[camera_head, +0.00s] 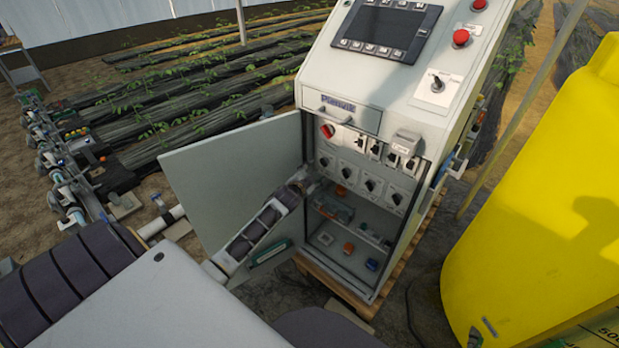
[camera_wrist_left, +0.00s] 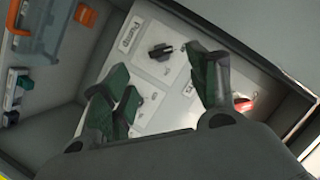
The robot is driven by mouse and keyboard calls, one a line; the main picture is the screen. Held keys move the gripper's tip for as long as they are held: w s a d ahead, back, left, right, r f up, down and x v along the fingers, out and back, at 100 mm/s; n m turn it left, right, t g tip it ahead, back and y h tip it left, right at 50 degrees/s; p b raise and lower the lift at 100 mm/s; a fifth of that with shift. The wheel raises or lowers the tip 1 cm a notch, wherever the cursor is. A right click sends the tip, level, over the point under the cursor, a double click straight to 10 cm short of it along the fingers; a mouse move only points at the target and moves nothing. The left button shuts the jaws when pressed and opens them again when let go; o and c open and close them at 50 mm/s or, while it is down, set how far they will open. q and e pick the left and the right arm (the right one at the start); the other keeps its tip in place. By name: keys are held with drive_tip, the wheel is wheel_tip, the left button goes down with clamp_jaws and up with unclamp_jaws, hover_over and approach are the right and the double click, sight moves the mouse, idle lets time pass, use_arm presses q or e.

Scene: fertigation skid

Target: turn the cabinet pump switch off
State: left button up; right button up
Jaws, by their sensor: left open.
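The grey cabinet (camera_head: 395,95) stands open, with its door (camera_head: 225,165) swung out to the left. Inside is a panel of rotary switches, with several black knobs and a red knob (camera_head: 327,131) at the upper left. In the left wrist view, a black knob (camera_wrist_left: 160,52) sits on a white plate beside a label reading "Pump" (camera_wrist_left: 127,33). Which knob this is in the head view I cannot tell. My left gripper (camera_head: 308,180) reaches into the cabinet at the panel's left side. Its green fingers (camera_wrist_left: 165,92) are apart and empty, with the black knob beyond them, not gripped.
Orange and blue parts (camera_head: 347,248) sit low in the cabinet. The cabinet's top bears a screen (camera_head: 387,28) and a red button (camera_head: 461,37). A yellow tank (camera_head: 560,190) stands at the right. The open door is close beside my left forearm.

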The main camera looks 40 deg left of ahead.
use_arm(q)
drive_tip(key=shift+v, duration=1.5)
drive_tip(key=shift+f, duration=0.1)
